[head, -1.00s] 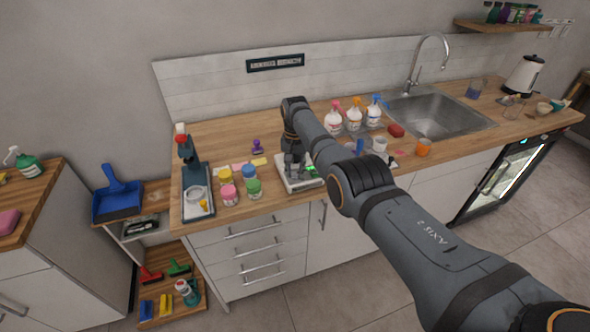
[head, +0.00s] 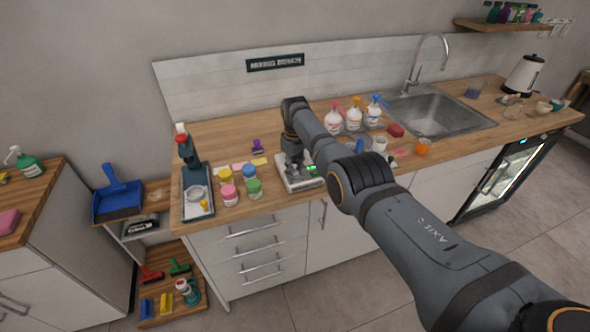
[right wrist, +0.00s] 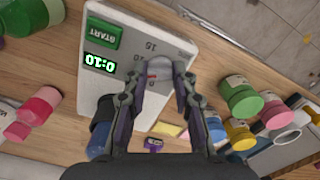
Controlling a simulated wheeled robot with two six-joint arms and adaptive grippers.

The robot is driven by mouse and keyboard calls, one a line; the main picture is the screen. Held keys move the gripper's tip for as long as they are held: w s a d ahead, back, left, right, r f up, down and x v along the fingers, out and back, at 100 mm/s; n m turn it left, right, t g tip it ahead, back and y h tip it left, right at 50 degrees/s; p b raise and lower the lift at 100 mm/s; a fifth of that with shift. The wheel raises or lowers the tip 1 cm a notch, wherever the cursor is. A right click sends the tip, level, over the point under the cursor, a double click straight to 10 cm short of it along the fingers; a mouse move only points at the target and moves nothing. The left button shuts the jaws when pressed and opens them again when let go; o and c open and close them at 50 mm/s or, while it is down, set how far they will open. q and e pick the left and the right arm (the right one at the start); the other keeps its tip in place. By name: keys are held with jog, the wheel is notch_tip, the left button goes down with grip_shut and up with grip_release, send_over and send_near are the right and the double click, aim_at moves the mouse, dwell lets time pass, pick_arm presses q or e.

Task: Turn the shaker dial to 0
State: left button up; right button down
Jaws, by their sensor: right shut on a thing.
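The shaker (head: 301,184) is a pale box near the front edge of the wooden counter. My right gripper (head: 294,160) points down over the shaker. In the right wrist view the right gripper (right wrist: 160,80) is shut on the grey dial (right wrist: 158,70), with one finger on each side. A small red mark shows by the dial. The fingers hide part of the scale. My left gripper is not in view.
Several lidded jars (head: 229,193) and a dark stand (head: 196,190) are left of the shaker. Spray bottles (head: 353,115), cups (head: 379,144) and the sink (head: 435,112) are to the right. A small purple item (head: 257,146) lies behind.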

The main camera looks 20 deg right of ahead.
jog(key=n, duration=1.3)
jog(key=shift+n, duration=0.4)
dwell(0.3)
jog(key=c, duration=1.1)
grip_release()
jog(key=shift+o, duration=0.2)
